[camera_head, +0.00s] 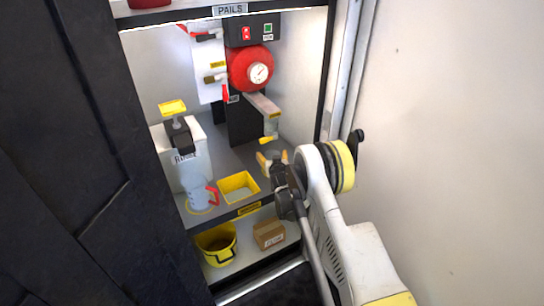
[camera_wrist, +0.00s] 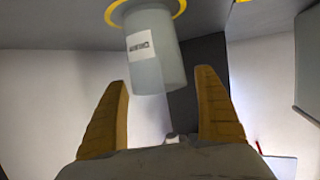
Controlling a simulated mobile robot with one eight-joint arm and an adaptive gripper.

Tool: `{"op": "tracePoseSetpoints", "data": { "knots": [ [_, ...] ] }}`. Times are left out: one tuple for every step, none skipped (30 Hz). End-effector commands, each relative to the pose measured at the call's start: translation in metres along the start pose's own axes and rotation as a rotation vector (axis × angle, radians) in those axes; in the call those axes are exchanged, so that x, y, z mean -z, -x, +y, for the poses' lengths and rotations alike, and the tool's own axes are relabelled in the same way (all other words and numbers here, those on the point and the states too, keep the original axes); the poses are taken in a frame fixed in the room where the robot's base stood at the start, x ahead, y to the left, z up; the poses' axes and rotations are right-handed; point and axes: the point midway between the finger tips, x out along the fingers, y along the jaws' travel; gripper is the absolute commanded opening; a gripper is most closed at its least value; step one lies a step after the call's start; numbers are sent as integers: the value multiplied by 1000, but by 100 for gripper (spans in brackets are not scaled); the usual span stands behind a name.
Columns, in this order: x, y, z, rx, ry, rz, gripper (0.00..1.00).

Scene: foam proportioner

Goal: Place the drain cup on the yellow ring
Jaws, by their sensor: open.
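In the wrist view, a pale grey cup (camera_wrist: 165,66), which I take to be the drain cup, stands with its base inside a yellow ring (camera_wrist: 182,8) on the grey shelf; the view is upside down. Its white label is too blurred to read. The cup also shows in the head view (camera_head: 271,128), small, above a bit of yellow (camera_head: 269,140). My gripper (camera_wrist: 162,92) is open, fingers spread to either side of the cup's line. In the head view, my gripper (camera_head: 272,160) is in front of the cup. I see no finger touching it.
A clear jug with a red handle (camera_head: 199,194) stands on another yellow ring (camera_head: 193,210) at left. A yellow tray (camera_head: 238,186) is left of my gripper. A red unit with a gauge (camera_head: 249,68) is above. A cabinet wall is close on the right.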

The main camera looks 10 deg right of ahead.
Motion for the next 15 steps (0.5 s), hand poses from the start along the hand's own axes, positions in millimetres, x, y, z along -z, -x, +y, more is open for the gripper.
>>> {"op": "tracePoseSetpoints", "data": {
  "knots": [
    [2,3,0,0,0,0,81],
    [2,6,0,0,0,0,81],
    [3,12,0,0,1,0,81],
    [3,18,0,0,1,0,81],
    [4,24,0,0,1,0,81],
    [4,32,0,0,1,0,81],
    [4,40,0,0,1,0,81],
    [5,47,0,0,1,0,81],
    [5,58,0,0,1,0,81],
    [5,65,0,0,0,0,81],
    [4,73,0,0,0,0,81],
    [4,82,0,0,0,0,81],
    [4,89,0,0,0,0,81],
    [4,96,0,0,1,0,81],
    [-1,98,0,0,1,0,81]
  ]
}}
